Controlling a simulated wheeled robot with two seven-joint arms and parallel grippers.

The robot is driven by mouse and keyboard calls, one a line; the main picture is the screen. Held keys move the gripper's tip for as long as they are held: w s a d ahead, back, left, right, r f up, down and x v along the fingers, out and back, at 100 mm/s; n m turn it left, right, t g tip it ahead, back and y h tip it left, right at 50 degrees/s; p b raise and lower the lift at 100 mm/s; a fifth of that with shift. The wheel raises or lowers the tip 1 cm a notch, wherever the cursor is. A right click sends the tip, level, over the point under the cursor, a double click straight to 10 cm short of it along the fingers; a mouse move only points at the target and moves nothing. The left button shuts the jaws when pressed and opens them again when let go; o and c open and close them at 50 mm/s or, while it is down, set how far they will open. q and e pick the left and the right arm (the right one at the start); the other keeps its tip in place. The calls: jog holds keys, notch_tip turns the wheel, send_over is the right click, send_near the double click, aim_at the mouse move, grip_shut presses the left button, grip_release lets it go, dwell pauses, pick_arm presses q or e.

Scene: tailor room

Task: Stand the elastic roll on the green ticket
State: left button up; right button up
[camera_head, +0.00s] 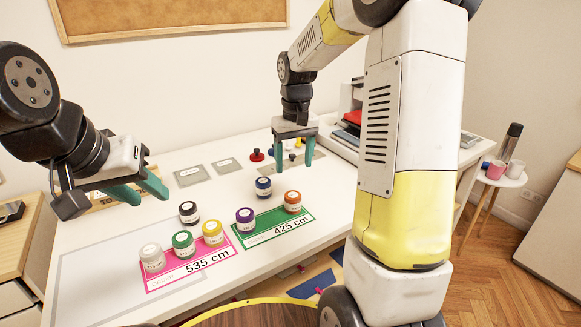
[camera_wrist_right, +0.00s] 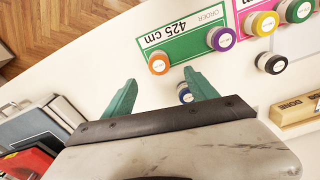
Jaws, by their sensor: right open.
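The green ticket (camera_head: 272,232), marked 425 cm, lies on the table and also shows in the right wrist view (camera_wrist_right: 190,38). An orange-topped roll (camera_head: 292,202) and a purple-topped roll (camera_head: 245,220) stand on it. A blue-topped roll (camera_head: 264,188) stands on bare table just behind the ticket. A black-topped roll (camera_head: 189,213) stands behind the pink ticket. My right gripper (camera_head: 294,166) is open and empty above the table's back; in its wrist view one finger partly hides the blue-topped roll (camera_wrist_right: 184,91). My left gripper (camera_head: 150,194) is open and empty at the table's left.
The pink ticket (camera_head: 214,257), marked 535 cm, carries white-, green- and yellow-topped rolls. Two grey plates (camera_head: 192,175) and red and blue pieces lie at the back. Bare table lies at front left.

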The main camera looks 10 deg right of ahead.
jog(key=s+a+r+t+y, duration=0.1)
jog(key=s+r, duration=0.4)
jog(key=s, duration=0.6)
jog(key=s+a+r+m+t+y, duration=0.1)
jog(key=s+r+t, duration=0.3)
jog(key=s, duration=0.7)
jog(key=shift+s+r+t, duration=0.3)
jog(key=shift+r, duration=0.35)
